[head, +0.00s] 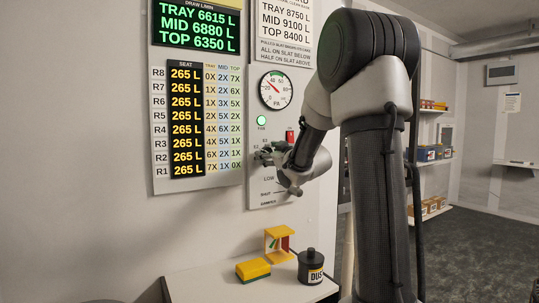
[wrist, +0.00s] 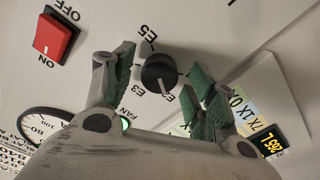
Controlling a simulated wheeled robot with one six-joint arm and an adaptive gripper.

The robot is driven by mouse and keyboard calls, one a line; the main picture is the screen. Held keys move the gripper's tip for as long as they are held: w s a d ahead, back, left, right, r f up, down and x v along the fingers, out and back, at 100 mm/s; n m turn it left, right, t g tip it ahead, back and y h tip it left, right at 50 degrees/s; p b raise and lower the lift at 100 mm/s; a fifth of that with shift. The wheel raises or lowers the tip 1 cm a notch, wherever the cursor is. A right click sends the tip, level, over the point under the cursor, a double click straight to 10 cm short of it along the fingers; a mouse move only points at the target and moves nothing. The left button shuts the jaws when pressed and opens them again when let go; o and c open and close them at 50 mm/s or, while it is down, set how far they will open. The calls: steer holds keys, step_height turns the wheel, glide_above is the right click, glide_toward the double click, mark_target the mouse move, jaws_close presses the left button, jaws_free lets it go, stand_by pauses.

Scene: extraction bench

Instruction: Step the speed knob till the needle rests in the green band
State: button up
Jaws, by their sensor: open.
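The speed knob (wrist: 159,72) is black and round, with marks such as E5 and E3 around it on the pale panel. In the wrist view it sits between the two green-padded fingers of my gripper (wrist: 163,66), which are spread apart with a gap on each side. The round gauge (head: 276,90) above has a red needle pointing up and left, around the 20 to 40 part of the scale. A small green band shows near the top of the dial, right of the needle.
A red rocker switch (head: 290,137) is right of the knob, and a green lamp (head: 261,120) is lit above. A seat chart (head: 187,118) hangs on the left. Below stand a yellow-green sponge (head: 253,269), a yellow holder (head: 279,243) and a black jar (head: 310,266).

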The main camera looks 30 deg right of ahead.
steer(key=shift+w, duration=0.1)
steer(key=c, duration=1)
steer(key=shift+c, duration=0.2)
steer(key=shift+m, duration=0.3)
steer(key=m, duration=1.1)
steer(key=o, duration=1)
